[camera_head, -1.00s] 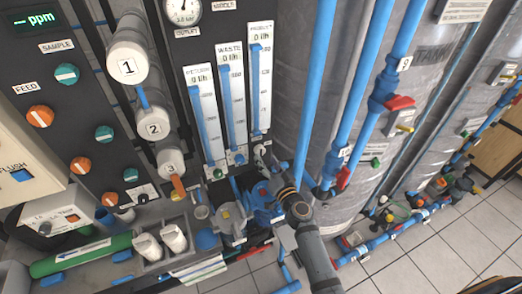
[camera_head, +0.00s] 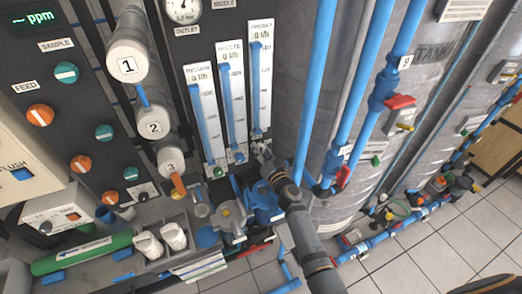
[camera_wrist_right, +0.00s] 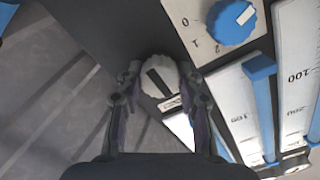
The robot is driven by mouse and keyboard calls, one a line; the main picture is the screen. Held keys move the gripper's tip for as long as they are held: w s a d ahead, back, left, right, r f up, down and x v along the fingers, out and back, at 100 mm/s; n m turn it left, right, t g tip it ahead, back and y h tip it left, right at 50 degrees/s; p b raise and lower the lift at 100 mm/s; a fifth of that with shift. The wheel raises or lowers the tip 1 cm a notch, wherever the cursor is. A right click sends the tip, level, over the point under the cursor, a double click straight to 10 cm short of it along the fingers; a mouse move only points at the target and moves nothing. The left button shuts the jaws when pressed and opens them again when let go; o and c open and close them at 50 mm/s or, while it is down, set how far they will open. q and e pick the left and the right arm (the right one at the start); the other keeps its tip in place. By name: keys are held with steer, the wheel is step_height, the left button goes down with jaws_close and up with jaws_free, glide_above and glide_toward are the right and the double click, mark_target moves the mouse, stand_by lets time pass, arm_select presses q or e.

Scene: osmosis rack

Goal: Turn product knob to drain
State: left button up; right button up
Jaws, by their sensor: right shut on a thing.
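The product knob (camera_wrist_right: 157,82), round and whitish with a dark bar across its face, sits on the dark panel in the right wrist view. The fingers of my right gripper (camera_wrist_right: 159,76) are on either side of it and shut on it. In the head view my right gripper (camera_head: 261,150) is at the panel's lower right edge, just below the PRODUCT flow meter (camera_head: 260,75). There the gripper hides most of the knob, and a drain label cannot be read. My left gripper does not show.
A blue dial (camera_wrist_right: 230,20) with a number scale is near the fingers. Vertical blue pipes (camera_head: 316,90) and a grey tank (camera_head: 435,75) stand right of my arm. Pump fittings (camera_head: 232,218) lie below the gripper.

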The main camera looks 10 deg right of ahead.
steer(key=shift+c, duration=0.5)
steer(key=shift+f+m, duration=0.1)
steer(key=shift+m, duration=0.3)
steer(key=shift+m+b, duration=0.5)
steer(key=shift+m, duration=0.6)
steer(key=m, duration=0.4)
steer(key=shift+b, duration=0.35)
steer(key=m, duration=0.5)
steer(key=shift+f+m, duration=0.15)
steer(key=shift+m, duration=2.05)
steer(key=o, duration=1.2)
